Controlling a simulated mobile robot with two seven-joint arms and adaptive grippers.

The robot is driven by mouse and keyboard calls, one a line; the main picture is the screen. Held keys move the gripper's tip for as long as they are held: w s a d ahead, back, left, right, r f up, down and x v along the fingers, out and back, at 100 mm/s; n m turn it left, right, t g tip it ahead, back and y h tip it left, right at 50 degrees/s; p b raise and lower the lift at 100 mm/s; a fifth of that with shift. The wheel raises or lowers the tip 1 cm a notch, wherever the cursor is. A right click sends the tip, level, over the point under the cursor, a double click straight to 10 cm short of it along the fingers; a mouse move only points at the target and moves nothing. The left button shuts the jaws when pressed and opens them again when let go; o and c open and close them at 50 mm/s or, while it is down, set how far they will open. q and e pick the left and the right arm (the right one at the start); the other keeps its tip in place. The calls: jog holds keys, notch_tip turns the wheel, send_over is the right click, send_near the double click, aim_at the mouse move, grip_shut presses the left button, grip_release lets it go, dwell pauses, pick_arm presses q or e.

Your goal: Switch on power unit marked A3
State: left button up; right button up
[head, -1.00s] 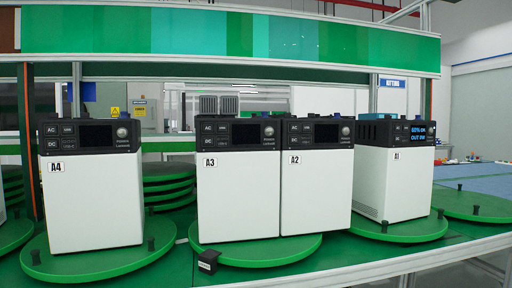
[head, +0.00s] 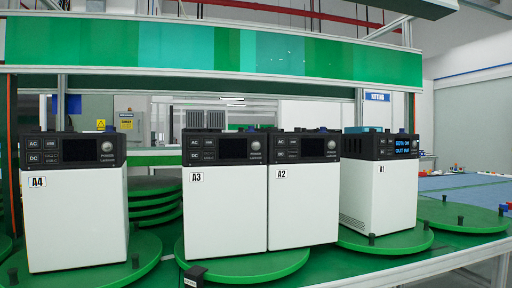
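The power unit marked A3 (head: 225,212) is a white box with a black top panel, standing on a green turntable (head: 245,270) near the middle of the head view. Its small screen (head: 233,148) is dark, and a round knob (head: 256,145) sits to the right of the screen. AC and DC buttons (head: 196,149) are left of the screen. The unit marked A2 (head: 305,205) stands close against its right side on the same turntable. Neither of my grippers is in view.
Unit A4 (head: 78,220) stands on a turntable at left, its screen dark. Unit A1 (head: 385,195) at right has a lit blue display. A small black block (head: 194,276) is at the front of the middle turntable. Green discs (head: 155,200) are stacked behind. An empty turntable (head: 462,215) is at right.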

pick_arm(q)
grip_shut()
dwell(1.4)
